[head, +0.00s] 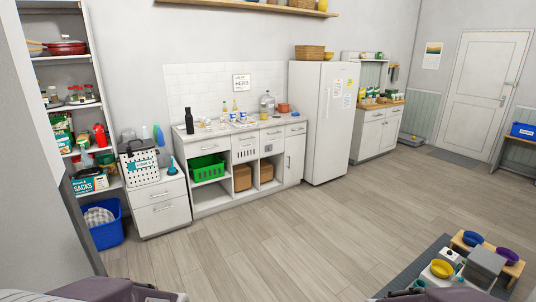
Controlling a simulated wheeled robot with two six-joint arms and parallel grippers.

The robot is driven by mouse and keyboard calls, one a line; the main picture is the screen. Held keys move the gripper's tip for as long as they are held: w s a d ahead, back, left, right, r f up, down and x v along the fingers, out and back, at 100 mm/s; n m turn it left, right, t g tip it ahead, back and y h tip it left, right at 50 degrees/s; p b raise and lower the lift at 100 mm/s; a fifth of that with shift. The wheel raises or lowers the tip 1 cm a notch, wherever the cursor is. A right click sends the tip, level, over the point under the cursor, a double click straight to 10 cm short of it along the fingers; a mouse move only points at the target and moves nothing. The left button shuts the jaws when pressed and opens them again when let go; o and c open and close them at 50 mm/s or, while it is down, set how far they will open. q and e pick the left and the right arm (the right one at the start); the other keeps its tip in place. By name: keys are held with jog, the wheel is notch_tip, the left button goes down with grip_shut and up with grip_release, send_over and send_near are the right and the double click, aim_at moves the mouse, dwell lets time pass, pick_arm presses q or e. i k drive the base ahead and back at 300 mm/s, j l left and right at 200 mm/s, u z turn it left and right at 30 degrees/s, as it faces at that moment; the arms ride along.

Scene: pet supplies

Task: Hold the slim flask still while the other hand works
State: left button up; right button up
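A slim black bottle (189,121), which looks like the slim flask, stands upright at the left end of the white counter (215,134) against the back wall. Nothing of mine touches it. Only parts of my own arms show along the bottom edge, at the left and at the right. Neither gripper shows, and I cannot see whether either holds anything.
Bottles and a jar (267,104) stand along the counter. A white perforated basket (139,164) sits on a low cabinet to its left. A white fridge (322,125) stands right. Bowls (442,268) lie near the bottom right. The wooden floor (270,240) between is clear.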

aim_at(189, 116)
jog(key=i, duration=0.95)
jog(key=i+u, duration=0.1)
jog(key=i, duration=0.9)
jog(key=i+l, duration=0.15)
jog(key=i, duration=0.8)
jog(key=i+l+u, duration=0.1)
jog(key=i+u, duration=0.25)
jog(key=i, duration=0.15)
jog(key=i+l+u, duration=0.7)
jog(key=i, duration=0.2)
